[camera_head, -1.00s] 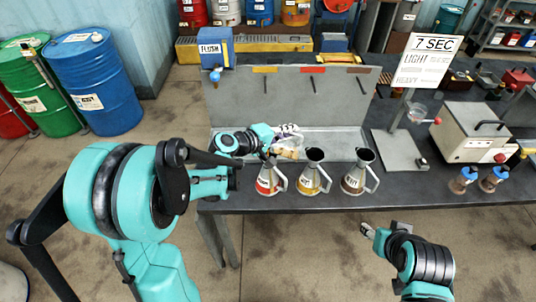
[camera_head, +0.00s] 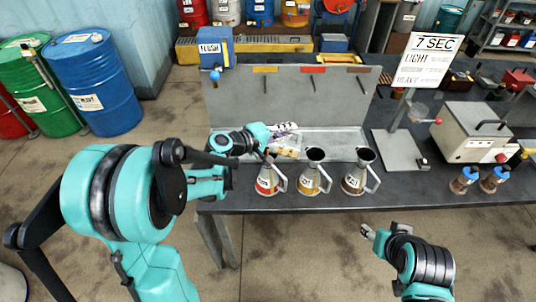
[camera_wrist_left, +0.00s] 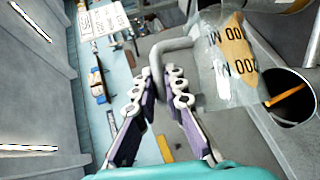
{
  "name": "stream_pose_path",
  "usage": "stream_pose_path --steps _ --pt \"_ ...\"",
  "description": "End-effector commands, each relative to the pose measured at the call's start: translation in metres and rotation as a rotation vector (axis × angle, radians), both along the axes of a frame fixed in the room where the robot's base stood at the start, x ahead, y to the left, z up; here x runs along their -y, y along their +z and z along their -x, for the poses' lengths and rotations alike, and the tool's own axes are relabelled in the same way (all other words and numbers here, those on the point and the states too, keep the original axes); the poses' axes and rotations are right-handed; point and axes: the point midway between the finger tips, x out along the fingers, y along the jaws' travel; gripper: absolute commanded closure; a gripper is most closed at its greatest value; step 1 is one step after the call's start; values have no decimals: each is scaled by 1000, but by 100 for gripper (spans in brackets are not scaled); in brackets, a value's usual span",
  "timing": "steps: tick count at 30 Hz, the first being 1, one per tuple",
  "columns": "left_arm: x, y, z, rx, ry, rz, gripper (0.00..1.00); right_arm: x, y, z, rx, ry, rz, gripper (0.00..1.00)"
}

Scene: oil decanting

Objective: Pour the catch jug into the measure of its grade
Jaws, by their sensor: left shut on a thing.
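My left gripper (camera_head: 286,129) is shut on the grey handle of the clear catch jug (camera_head: 289,150), above the bench behind the measures. In the left wrist view the gripper (camera_wrist_left: 156,98) has the handle between its fingers. The jug (camera_wrist_left: 222,52) shows black volume marks and amber oil, and looks tilted. Three metal measures stand in a row: one with a red band (camera_head: 266,184), one with a yellow band (camera_head: 312,184), one with a brown band (camera_head: 354,182). An amber streak shows in a dark round opening beside the jug in the wrist view. My right gripper (camera_head: 367,231) is empty before the bench.
A grey tray with a back panel (camera_head: 290,95) bears yellow, red and brown tabs. A sign (camera_head: 424,60) reads 7 SEC, LIGHT, HEAVY, above a stand with a clear cup (camera_head: 418,112). A boxy machine (camera_head: 474,132) and two blue-capped jars (camera_head: 463,180) stand at right.

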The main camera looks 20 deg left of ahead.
Motion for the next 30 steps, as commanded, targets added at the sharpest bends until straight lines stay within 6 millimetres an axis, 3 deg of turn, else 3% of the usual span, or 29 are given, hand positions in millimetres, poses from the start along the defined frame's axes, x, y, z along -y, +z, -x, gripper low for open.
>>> stream_pose_path --steps 30 --pt "-10 5 1 8 1 88 100 0 -11 0 0 0 0 51"
